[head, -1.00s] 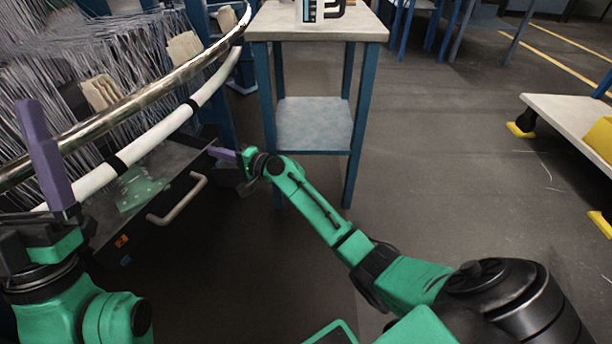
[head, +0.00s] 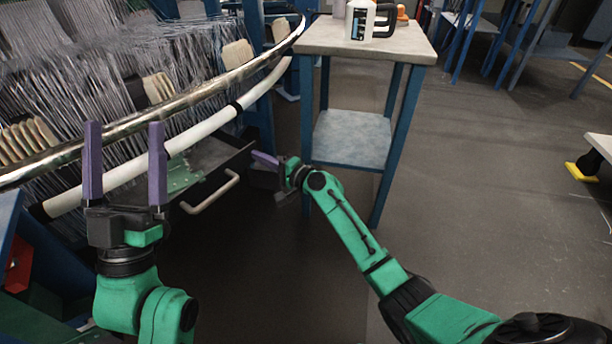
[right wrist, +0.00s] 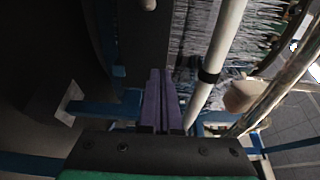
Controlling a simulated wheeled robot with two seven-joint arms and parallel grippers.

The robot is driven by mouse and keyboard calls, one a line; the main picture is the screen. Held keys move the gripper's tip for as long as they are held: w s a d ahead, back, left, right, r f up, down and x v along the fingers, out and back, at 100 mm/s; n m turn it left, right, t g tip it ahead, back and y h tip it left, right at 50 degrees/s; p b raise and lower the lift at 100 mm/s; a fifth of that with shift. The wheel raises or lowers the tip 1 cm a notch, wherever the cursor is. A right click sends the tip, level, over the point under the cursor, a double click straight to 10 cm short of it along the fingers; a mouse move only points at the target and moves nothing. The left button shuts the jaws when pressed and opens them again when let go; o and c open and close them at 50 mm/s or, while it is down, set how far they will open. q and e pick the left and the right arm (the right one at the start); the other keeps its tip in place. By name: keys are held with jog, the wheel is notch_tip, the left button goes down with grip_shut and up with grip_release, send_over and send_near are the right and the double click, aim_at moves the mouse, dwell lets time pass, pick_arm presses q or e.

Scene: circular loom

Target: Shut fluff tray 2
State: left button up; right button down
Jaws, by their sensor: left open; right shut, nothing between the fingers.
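A dark tray (head: 215,157) with a pale bar handle (head: 211,193) sticks out below the loom's white tube; I take it for fluff tray 2, though no number is readable. Its front panel seems to be the dark surface in the right wrist view (right wrist: 146,45). My right gripper (head: 262,158) is shut and empty at the tray's right front corner; contact cannot be told. Its purple fingers lie together in the right wrist view (right wrist: 161,98). My left gripper (head: 125,160) is open and empty, fingers up, left of the handle, in front of the tube.
The loom's shiny metal ring (head: 190,97) and white tube (head: 195,130) curve above the tray. A blue-legged table (head: 370,42) with a white jug (head: 360,20) stands behind my right gripper. Open floor (head: 480,180) lies to the right.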

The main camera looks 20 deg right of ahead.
pick_arm(q)
jog(key=d+f+n+g+y+p, duration=0.2)
jog(key=f+g, duration=0.6)
jog(key=f, duration=1.7)
jog(key=shift+w+d+f+n+y, duration=0.2)
jog(key=shift+d+n+y, duration=0.1)
jog(key=shift+d+y, duration=0.65)
pick_arm(e)
jog(key=v, duration=1.1)
jog(key=shift+f, duration=0.15)
